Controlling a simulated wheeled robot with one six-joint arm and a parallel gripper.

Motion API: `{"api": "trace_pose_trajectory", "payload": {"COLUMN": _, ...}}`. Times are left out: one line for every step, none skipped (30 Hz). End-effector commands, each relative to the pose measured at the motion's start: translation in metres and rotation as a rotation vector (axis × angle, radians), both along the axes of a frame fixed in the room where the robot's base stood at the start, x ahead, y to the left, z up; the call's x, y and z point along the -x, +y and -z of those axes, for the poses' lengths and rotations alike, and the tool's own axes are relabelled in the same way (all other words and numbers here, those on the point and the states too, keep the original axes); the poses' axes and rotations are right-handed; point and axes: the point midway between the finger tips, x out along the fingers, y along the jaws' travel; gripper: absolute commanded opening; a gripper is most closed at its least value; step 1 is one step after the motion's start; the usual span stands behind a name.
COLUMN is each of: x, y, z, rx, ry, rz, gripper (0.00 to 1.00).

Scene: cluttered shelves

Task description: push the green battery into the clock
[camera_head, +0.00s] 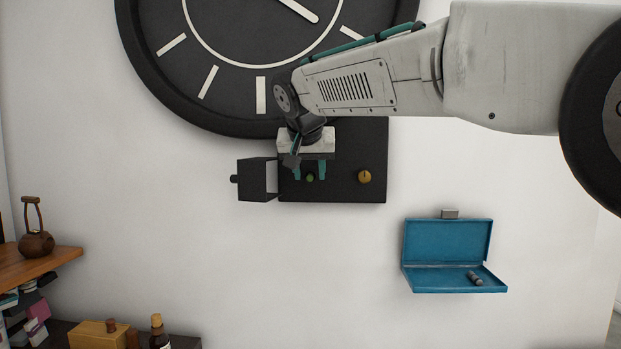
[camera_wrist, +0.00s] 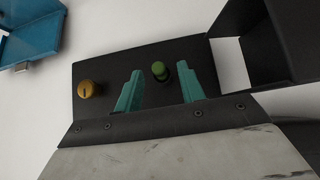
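The black clock (camera_head: 225,75) hangs on the white wall, with a black box panel (camera_head: 345,150) below its dial. A small door (camera_head: 258,180) stands open at the panel's left side. The green battery (camera_head: 310,178) shows its end at the panel, sticking out a little; it also shows in the wrist view (camera_wrist: 160,71). My gripper (camera_head: 309,172) is in front of the panel with its teal fingers apart. In the wrist view my gripper (camera_wrist: 158,92) has one finger on each side of the battery, with a gap to both. Whether the fingers touch the panel is unclear.
A yellow knob (camera_head: 365,177) sits on the panel right of the battery. An open blue case (camera_head: 447,241) on the wall holds dark batteries (camera_head: 474,278). A wooden shelf (camera_head: 40,265) with a brown vase (camera_head: 35,243) is at lower left. Wall below the panel is clear.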

Motion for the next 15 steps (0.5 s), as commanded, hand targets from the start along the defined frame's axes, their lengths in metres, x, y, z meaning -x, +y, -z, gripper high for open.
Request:
{"api": "trace_pose_trajectory", "payload": {"x": 0.001, "y": 0.000, "z": -0.001, "rx": 0.000, "ry": 0.000, "rz": 0.000, "gripper": 0.39}}
{"api": "trace_pose_trajectory", "payload": {"x": 0.002, "y": 0.000, "z": -0.003, "rx": -0.001, "ry": -0.001, "rz": -0.001, "gripper": 0.39}}
{"api": "trace_pose_trajectory", "payload": {"x": 0.005, "y": 0.000, "z": -0.006, "rx": -0.001, "ry": -0.001, "rz": -0.001, "gripper": 0.39}}
{"api": "trace_pose_trajectory", "payload": {"x": 0.008, "y": 0.001, "z": -0.009, "rx": -0.001, "ry": -0.002, "rz": -0.001, "gripper": 0.39}}
{"api": "trace_pose_trajectory", "payload": {"x": 0.011, "y": 0.001, "z": -0.012, "rx": -0.001, "ry": -0.003, "rz": -0.001, "gripper": 0.39}}
{"api": "trace_pose_trajectory", "payload": {"x": 0.015, "y": 0.001, "z": -0.017, "rx": -0.002, "ry": -0.003, "rz": -0.002, "gripper": 0.39}}
{"api": "trace_pose_trajectory", "payload": {"x": 0.019, "y": 0.001, "z": -0.021, "rx": -0.001, "ry": -0.002, "rz": -0.001, "gripper": 0.39}}
{"api": "trace_pose_trajectory", "payload": {"x": 0.022, "y": 0.001, "z": -0.024, "rx": -0.001, "ry": -0.002, "rz": -0.001, "gripper": 0.39}}
{"api": "trace_pose_trajectory", "payload": {"x": 0.027, "y": 0.001, "z": -0.030, "rx": -0.002, "ry": -0.003, "rz": -0.002, "gripper": 0.39}}
{"api": "trace_pose_trajectory", "payload": {"x": 0.031, "y": 0.001, "z": -0.034, "rx": -0.001, "ry": -0.002, "rz": -0.001, "gripper": 0.39}}
{"api": "trace_pose_trajectory", "payload": {"x": 0.034, "y": 0.001, "z": -0.037, "rx": -0.001, "ry": -0.002, "rz": -0.001, "gripper": 0.39}}
{"api": "trace_pose_trajectory", "payload": {"x": 0.039, "y": 0.002, "z": -0.042, "rx": -0.001, "ry": -0.002, "rz": -0.001, "gripper": 0.39}}
{"api": "trace_pose_trajectory", "payload": {"x": 0.041, "y": 0.002, "z": -0.045, "rx": -0.001, "ry": -0.002, "rz": -0.001, "gripper": 0.39}}
{"api": "trace_pose_trajectory", "payload": {"x": 0.044, "y": 0.002, "z": -0.048, "rx": -0.001, "ry": -0.001, "rz": -0.001, "gripper": 0.39}}
{"api": "trace_pose_trajectory", "payload": {"x": 0.047, "y": 0.001, "z": -0.051, "rx": -0.001, "ry": -0.001, "rz": -0.001, "gripper": 0.39}}
